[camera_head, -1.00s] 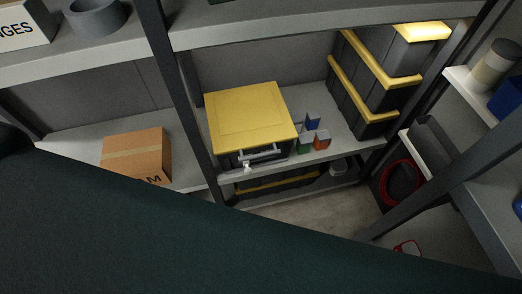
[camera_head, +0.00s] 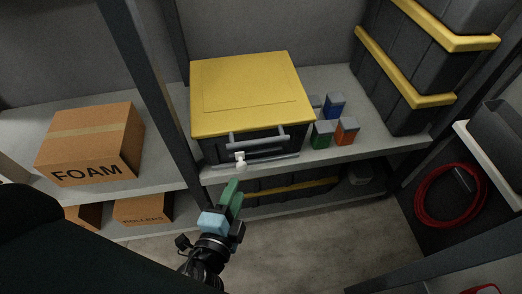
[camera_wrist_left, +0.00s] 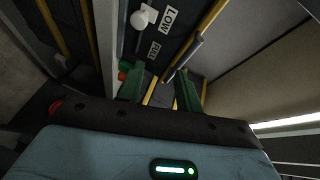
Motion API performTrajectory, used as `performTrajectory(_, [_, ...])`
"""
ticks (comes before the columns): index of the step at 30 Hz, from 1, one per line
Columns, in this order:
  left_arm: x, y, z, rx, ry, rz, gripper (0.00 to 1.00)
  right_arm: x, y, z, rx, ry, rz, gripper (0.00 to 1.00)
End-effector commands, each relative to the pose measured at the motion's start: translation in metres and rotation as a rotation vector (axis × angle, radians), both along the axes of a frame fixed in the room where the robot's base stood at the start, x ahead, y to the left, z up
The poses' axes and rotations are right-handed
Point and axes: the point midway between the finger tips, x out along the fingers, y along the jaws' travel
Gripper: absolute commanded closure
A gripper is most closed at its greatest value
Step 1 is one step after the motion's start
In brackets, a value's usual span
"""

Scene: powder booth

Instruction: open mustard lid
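The mustard lid (camera_head: 245,90) lies flat and closed on a dark box on the middle shelf. A grey bar handle (camera_head: 258,137) runs along the lid's front edge. A white knob (camera_head: 240,160) sits below it on the box front. My left gripper (camera_head: 232,192), with green fingers, is just below and in front of the knob, apart from the box. In the left wrist view its fingers (camera_wrist_left: 160,88) are spread with nothing between them. The knob (camera_wrist_left: 139,18) and the bar handle (camera_wrist_left: 186,55) show beyond them there. My right gripper is not in view.
Small green (camera_head: 321,135), orange (camera_head: 347,131) and blue (camera_head: 334,106) blocks stand right of the box. A dark shelf post (camera_head: 160,95) rises left of it, beside a FOAM carton (camera_head: 92,145). Dark cases with yellow bands (camera_head: 400,75) stand at right.

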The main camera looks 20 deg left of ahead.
Motion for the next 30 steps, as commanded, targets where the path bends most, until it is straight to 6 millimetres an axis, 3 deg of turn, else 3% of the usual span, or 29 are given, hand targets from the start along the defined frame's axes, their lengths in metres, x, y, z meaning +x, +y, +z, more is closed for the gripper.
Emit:
performTrajectory(1, [0.012, -0.003, -0.01, 0.047, -0.042, 0.0, 0.65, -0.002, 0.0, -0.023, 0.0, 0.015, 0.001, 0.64])
performTrajectory(3, [0.025, -0.006, -0.006, 0.119, -0.107, 0.006, 0.65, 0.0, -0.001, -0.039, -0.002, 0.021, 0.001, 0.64])
performTrajectory(12, [0.056, -0.015, 0.011, 0.321, -0.301, 0.043, 0.65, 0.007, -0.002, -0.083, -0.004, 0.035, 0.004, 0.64])
performTrajectory(23, [0.061, -0.016, 0.02, 0.349, -0.331, 0.052, 0.65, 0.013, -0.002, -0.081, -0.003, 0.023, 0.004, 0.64])
performTrajectory(30, [0.091, -0.012, 0.027, 0.347, -0.332, 0.052, 0.65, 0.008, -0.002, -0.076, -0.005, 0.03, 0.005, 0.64])
